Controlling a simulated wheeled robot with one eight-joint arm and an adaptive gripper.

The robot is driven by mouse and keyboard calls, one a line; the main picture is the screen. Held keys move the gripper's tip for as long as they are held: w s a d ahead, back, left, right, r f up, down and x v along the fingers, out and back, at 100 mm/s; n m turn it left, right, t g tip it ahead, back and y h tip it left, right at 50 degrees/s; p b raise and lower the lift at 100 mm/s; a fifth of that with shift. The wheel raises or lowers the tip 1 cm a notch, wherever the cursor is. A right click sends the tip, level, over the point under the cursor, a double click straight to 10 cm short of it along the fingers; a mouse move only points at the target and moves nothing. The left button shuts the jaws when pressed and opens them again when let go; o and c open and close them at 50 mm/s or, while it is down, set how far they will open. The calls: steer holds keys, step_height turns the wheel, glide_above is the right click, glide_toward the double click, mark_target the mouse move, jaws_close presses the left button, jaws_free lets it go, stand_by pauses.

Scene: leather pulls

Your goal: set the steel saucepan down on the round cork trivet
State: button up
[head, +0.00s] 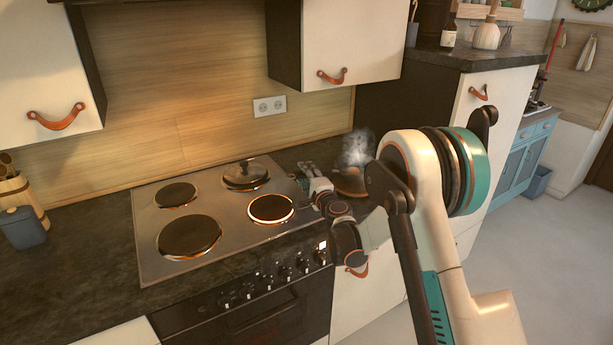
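My gripper (306,178) is in the head view, over the counter just right of the hob. Its fingers are small and partly hidden by the wrist, so I cannot tell whether they are open or shut or hold a handle. A brown, rounded thing (350,183) stands just right of it, partly hidden by my arm. Grey steam rises above it. I cannot tell whether it is the saucepan, the cork trivet or both together. A lidded pan (245,176) with a dark knob sits on the back right burner, apart from my gripper.
A blue-grey canister (22,228) and a wooden utensil holder (20,196) stand at far left. Dark counter (85,255) left of the hob is clear. A tall cabinet (490,100) stands right.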

steer(key=v, duration=1.2)
steer(key=s+d+r+n+g, duration=0.2)
steer(key=s+r+n+g, duration=0.2)
steer(key=s+r+n, duration=0.7)
steer(key=s+d+f+n+g+h, duration=0.1)
steer(key=s+d, duration=0.3)
steer(key=s, duration=0.6)
steer(key=s+d+f+n+g+h, duration=0.1)
steer(key=s+d+g+h, duration=0.2)
steer(key=s, duration=0.7)
steer(key=s+d+f+n+g+h, duration=0.1)
steer(key=s+d+n+h, duration=0.1)
steer(key=s+d, duration=0.4)
steer(key=s, duration=0.4)
steer(key=shift+s+g, duration=0.2)
steer(key=shift+g, duration=0.2)
steer(key=shift+d, duration=0.1)
